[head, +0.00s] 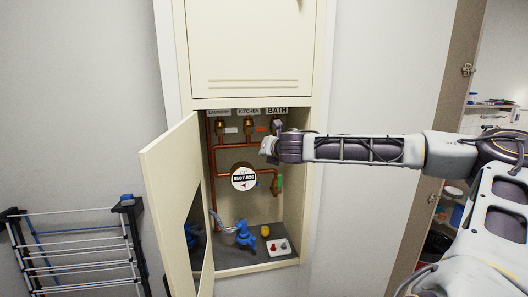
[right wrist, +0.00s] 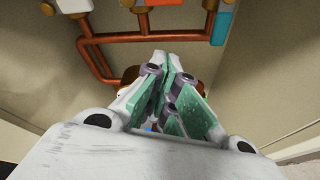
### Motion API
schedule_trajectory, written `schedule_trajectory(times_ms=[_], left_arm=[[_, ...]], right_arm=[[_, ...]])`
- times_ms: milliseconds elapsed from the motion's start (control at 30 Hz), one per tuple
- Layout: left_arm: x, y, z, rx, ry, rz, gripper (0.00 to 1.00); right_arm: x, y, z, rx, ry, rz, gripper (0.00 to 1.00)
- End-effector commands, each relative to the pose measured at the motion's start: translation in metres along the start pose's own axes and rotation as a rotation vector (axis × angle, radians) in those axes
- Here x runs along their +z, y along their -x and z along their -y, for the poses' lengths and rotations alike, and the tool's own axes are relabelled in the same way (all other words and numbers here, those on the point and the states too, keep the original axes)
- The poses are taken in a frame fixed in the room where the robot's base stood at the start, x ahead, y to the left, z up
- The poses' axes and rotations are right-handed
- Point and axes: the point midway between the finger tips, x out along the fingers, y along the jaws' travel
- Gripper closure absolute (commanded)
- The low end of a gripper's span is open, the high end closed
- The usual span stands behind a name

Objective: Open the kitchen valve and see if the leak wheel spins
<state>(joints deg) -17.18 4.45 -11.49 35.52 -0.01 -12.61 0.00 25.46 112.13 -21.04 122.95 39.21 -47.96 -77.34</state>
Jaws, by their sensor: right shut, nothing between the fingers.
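The kitchen valve (head: 248,125) is a brass fitting under the KITCHEN label (head: 249,112), in the middle of a row in the open cabinet. An orange tag (head: 260,129) is beside it and also shows in the right wrist view (right wrist: 162,18). The round white meter (head: 244,179) reads about 0507.626. A leak wheel on its face is too small to make out. My right gripper (head: 267,149) is shut and empty, below the bath valve and above right of the meter. Its closed fingers (right wrist: 172,65) hide part of the pipework in the wrist view. My left gripper is not in view.
The laundry valve (head: 219,127) and bath valve (head: 277,124) flank the kitchen valve. Copper pipes (head: 232,146) run below them. The cabinet door (head: 171,190) stands open to the left. A blue fitting (head: 245,235) and a yellow piece (head: 265,231) are near the cabinet floor. A drying rack (head: 80,240) stands left.

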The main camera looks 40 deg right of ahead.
Motion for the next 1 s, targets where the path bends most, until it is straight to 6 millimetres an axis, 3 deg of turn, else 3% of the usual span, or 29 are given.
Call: schedule_trajectory(times_ms=[500,1000], left_arm=[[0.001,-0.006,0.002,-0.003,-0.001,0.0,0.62],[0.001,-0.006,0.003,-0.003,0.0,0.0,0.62]], right_arm=[[0.0,0.04,-0.005,0.001,0.001,0.002,1.0],[-0.001,0.044,-0.005,0.0,0.0,0.0,1.0]])
